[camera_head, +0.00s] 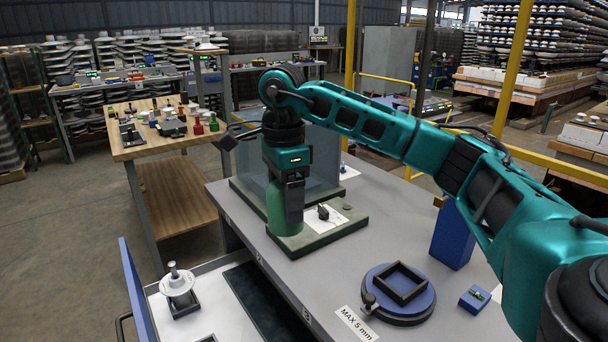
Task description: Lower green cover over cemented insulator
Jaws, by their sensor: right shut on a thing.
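The green cover (274,208) is an upright cylinder at the left-front part of a grey-green base plate (338,233) on the grey bench. My right gripper (294,208) comes down from above and is shut on the cover; its dark finger hides part of the cover's right side. The cover's lower end appears to be at the plate, but I cannot tell whether it touches. No insulator shows beneath the cover; anything inside is hidden. A white insulator with a metal pin (177,281) stands on a dark stand at the lower left. My left gripper is not in view.
A clear panel (330,160) stands behind the cover. A small black part (323,212) and a white card lie on the plate. A blue round turntable (420,300), blue block (453,235) and small blue box (474,299) are to the right. Bench between is clear.

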